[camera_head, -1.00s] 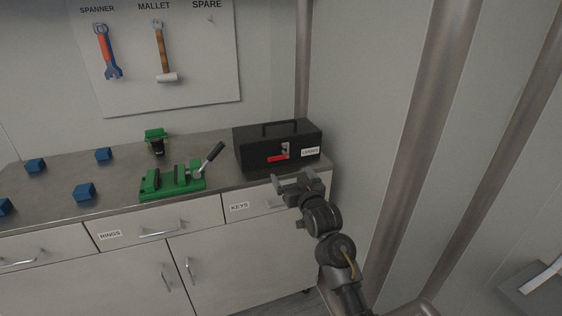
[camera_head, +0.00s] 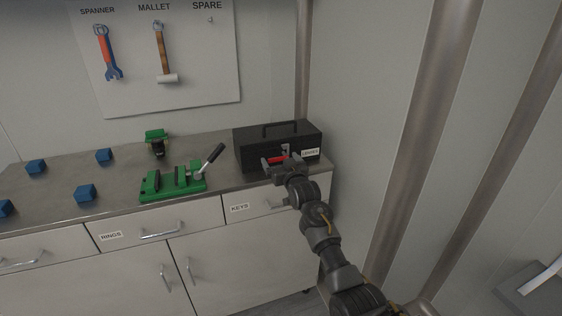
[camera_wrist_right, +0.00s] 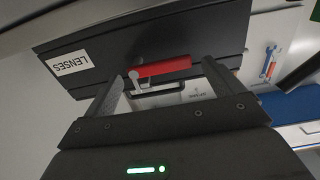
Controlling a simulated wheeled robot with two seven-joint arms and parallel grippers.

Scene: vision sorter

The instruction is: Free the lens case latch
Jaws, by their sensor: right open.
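The black lens case (camera_head: 256,146) stands closed at the right end of the worktop, with its handle on top. Its label, reading LENSES (camera_wrist_right: 69,64), shows in the right wrist view. The latch, a red lever (camera_wrist_right: 163,68) with a pale metal loop, is on the case's front face; it also shows in the head view (camera_head: 277,160). My right gripper (camera_head: 281,161) is in front of the latch. In the right wrist view its fingers (camera_wrist_right: 165,75) are open, one on each side of the red lever. Contact cannot be told. My left gripper is not in view.
A green vise (camera_head: 172,184) with a raised lever stands left of the case. A green-and-black item (camera_head: 156,139) and several blue blocks (camera_head: 84,193) are further left. The KEYS drawer (camera_head: 247,207) is below the case. A wall and pipe close off the right.

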